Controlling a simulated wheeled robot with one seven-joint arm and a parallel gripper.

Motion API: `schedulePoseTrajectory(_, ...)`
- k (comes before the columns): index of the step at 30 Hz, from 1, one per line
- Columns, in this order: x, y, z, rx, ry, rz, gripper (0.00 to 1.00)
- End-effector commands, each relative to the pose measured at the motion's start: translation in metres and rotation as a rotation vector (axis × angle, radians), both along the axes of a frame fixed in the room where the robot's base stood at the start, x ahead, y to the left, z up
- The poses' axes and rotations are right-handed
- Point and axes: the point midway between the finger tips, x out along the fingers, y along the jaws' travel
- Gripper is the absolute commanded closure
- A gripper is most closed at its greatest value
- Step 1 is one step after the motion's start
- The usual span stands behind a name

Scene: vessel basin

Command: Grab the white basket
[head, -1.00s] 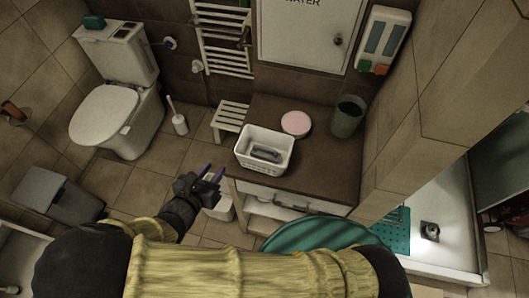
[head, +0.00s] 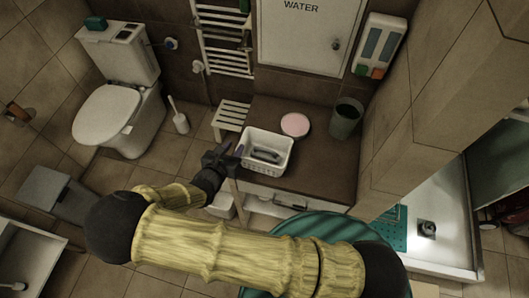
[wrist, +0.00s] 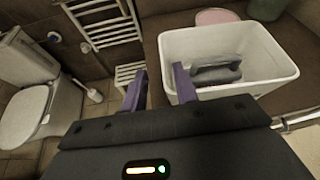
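The white basket (head: 277,141) stands upright on the brown cabinet top, near its left front corner. A dark grey handled object (head: 268,155) lies inside it; it also shows in the wrist view (wrist: 216,73). My gripper (head: 232,150) is at the left side of the basket in the head view.
A pink round item (head: 295,125) and a dark grey bin (head: 345,119) stand behind the basket on the cabinet top (head: 318,170). A small white slatted stool (head: 231,117) is left of the cabinet. A toilet (head: 111,111) is further left. A wall borders the right side.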

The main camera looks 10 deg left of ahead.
Motion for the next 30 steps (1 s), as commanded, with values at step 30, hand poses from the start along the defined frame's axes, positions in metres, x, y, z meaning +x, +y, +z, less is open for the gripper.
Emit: schedulePoseTrajectory(30,0.046,-0.012,-0.021,0.001,0.000,0.000,0.70)
